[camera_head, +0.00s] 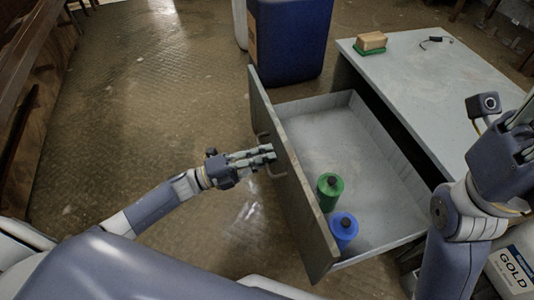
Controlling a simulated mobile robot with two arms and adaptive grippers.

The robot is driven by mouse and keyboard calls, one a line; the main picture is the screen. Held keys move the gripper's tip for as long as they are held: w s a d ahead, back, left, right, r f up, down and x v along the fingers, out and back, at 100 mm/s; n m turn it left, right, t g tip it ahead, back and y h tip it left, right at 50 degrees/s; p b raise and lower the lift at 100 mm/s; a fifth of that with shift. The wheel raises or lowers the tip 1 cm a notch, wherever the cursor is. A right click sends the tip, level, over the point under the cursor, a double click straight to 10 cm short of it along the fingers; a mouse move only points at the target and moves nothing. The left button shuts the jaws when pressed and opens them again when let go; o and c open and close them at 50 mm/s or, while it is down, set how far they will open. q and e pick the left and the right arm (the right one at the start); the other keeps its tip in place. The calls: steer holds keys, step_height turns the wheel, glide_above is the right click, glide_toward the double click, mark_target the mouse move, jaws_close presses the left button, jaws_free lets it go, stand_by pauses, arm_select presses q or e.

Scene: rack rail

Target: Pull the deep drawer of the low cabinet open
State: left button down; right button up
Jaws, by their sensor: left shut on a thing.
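The low cabinet (398,62) stands at the right with a grey top. Its deep drawer (289,190) is pulled well out to the left, and its inside shows. A green bottle (329,190) and a blue bottle (344,228) stand inside near the drawer front. My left gripper (268,154) is at the outer face of the drawer front, shut on the drawer handle (277,174). My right arm is at the right edge; the fingers of my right gripper (520,125) are partly cut off by the frame, and their state is unclear.
A blue container (287,40) stands on the floor behind the drawer. A sponge-like block (371,42) and a small dark item (436,40) lie on the cabinet top. A white container marked GOLD (512,268) is at lower right. The floor at left is clear.

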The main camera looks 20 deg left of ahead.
arm_select(q)
steer(key=shift+f, duration=0.15)
steer(key=c, duration=1.7)
jaws_free()
steer(key=v, duration=1.2)
